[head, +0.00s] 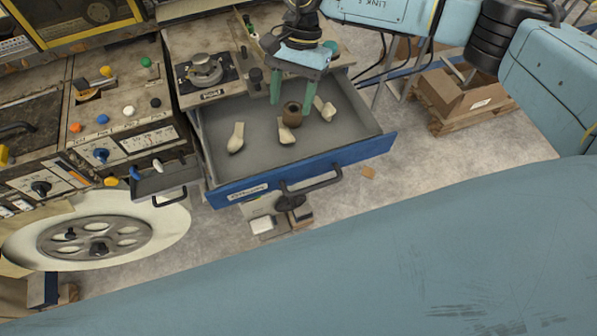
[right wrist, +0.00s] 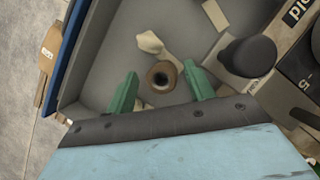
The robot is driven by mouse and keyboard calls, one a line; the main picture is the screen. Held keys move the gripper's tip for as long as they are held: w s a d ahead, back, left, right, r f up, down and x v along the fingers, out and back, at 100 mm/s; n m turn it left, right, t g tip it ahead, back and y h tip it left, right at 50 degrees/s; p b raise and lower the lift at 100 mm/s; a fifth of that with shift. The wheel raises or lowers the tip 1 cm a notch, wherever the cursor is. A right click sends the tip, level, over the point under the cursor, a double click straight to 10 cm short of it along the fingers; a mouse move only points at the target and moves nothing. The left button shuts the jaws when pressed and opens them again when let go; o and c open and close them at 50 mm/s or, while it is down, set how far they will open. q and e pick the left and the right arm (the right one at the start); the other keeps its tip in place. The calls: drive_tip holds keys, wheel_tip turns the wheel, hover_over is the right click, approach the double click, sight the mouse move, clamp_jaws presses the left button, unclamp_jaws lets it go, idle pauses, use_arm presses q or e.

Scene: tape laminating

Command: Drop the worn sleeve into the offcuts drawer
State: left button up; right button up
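The worn sleeve (head: 292,114) is a small brown ring with a dark hole. It is inside the open offcuts drawer (head: 355,150), which has a grey inside and a blue labelled front. My right gripper (head: 291,106) points down over the drawer with its green fingers apart. In the right wrist view the sleeve (right wrist: 162,77) shows between the open fingers (right wrist: 161,70), with a gap on both sides. I cannot tell whether the sleeve rests on the drawer floor or is just above it. My left gripper is not in view.
Pale spoon-shaped pieces lie in the drawer: one at left (head: 236,139), one in the middle (head: 285,132), one at right (head: 324,108). A small side drawer (head: 163,181) stands open at left.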

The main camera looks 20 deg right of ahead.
drive_tip(key=shift+o, duration=0.3)
drive_tip(key=shift+a, duration=0.15)
drive_tip(key=shift+w+r, duration=0.1)
drive_tip(key=shift+r, duration=0.1)
drive_tip(key=b+v, duration=0.3)
drive_tip(key=v, duration=1)
drive_tip(key=shift+d, duration=0.3)
drive_tip(key=shift+f, duration=0.1)
